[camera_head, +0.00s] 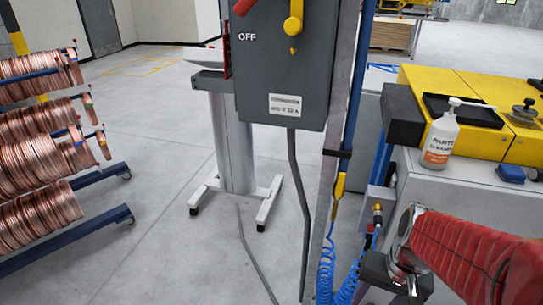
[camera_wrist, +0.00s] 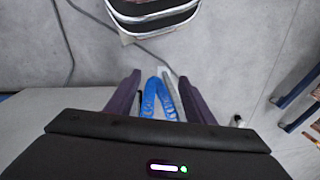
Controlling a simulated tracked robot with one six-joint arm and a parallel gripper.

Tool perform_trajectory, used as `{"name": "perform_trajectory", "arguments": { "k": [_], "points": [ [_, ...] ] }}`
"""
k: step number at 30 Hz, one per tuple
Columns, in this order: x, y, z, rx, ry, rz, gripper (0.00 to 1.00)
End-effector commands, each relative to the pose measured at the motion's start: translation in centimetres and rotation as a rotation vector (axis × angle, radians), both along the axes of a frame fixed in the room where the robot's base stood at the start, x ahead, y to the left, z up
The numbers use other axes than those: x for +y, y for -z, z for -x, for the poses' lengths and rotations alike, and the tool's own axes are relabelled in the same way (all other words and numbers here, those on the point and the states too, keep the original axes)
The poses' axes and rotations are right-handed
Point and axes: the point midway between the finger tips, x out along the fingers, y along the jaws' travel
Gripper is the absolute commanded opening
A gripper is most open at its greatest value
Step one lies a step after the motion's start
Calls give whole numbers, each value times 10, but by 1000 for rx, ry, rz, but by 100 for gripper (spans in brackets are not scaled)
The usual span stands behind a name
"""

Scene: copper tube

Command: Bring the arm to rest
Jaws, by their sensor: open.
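My gripper (camera_wrist: 159,76) is open in the wrist view, with its two dark fingers apart and pointing toward the floor. I see nothing held between them. A coiled blue hose (camera_wrist: 160,98) shows in the gap, seemingly beyond the fingers, though its distance is hard to tell. In the head view my arm, in a red ribbed sleeve, reaches in from the lower right beside the workbench (camera_head: 455,165).
A grey switch box (camera_head: 284,70) hangs on a post, with the blue coiled hose (camera_head: 340,285) below. A rack of copper coils (camera_head: 40,165) stands at left. The bench carries a white bottle (camera_head: 440,138) and a black tray (camera_head: 463,110).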

Motion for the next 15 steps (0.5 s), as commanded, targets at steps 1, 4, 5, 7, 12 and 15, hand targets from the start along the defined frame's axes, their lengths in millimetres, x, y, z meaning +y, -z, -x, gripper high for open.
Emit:
{"name": "perform_trajectory", "arguments": {
  "k": [1,4,5,7,12,15],
  "points": [
    [1,-9,-1,-29,-30,26,48],
    [3,-25,-1,-78,-81,70,48],
    [4,-29,-1,-93,-97,83,48],
    [6,-41,-1,-130,-130,112,48],
    [15,-68,-1,-221,-201,166,48],
    [23,-84,0,-278,-237,187,48]
  ]
}}
